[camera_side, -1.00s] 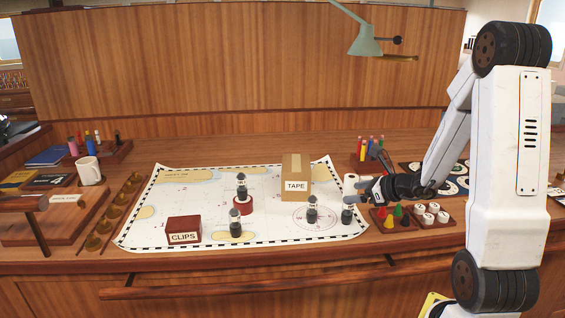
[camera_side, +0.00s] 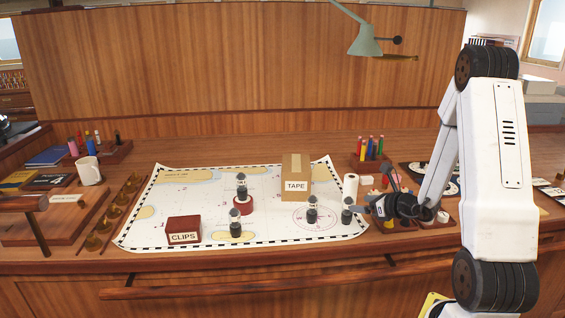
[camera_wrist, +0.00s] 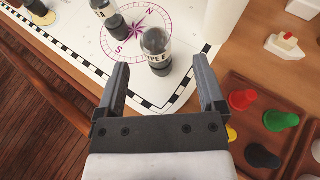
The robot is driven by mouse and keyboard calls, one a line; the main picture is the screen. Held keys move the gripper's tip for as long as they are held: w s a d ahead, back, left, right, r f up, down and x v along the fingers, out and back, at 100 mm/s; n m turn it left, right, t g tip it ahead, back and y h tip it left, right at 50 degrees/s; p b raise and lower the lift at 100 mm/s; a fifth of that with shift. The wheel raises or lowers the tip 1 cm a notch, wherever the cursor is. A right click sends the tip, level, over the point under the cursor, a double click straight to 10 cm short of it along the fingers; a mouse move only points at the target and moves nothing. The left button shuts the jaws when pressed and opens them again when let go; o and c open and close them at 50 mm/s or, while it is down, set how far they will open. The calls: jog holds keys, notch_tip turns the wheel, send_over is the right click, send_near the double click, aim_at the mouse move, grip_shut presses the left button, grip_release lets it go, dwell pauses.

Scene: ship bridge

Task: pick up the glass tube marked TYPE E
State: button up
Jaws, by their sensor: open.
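The glass tube marked TYPE E (camera_wrist: 156,50) stands on the chart, clear on top with a dark lower part; only "PE E" of its label reads in the wrist view. In the side view it seems to be the rightmost tube (camera_side: 348,212), near the chart's right edge. My gripper (camera_wrist: 160,72) is open and empty. Its fingers point toward the tube, which appears between and just beyond the tips. In the side view my gripper (camera_side: 370,204) is low, just right of the tube. Whether a finger touches it cannot be told.
A similar tube (camera_side: 312,210) stands close on the left; another (camera_side: 235,222) is farther left, and one (camera_side: 241,186) stands on a red base. A white roll (camera_side: 350,187) and TAPE box (camera_side: 296,172) are behind. Game pieces (camera_wrist: 242,99) lie in a tray at right.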

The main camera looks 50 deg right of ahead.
jog(key=shift+x, duration=3.65)
jog(key=shift+a, duration=0.2)
grip_shut()
jog(key=shift+r, duration=0.15)
notch_tip(320, 180, up, 10)
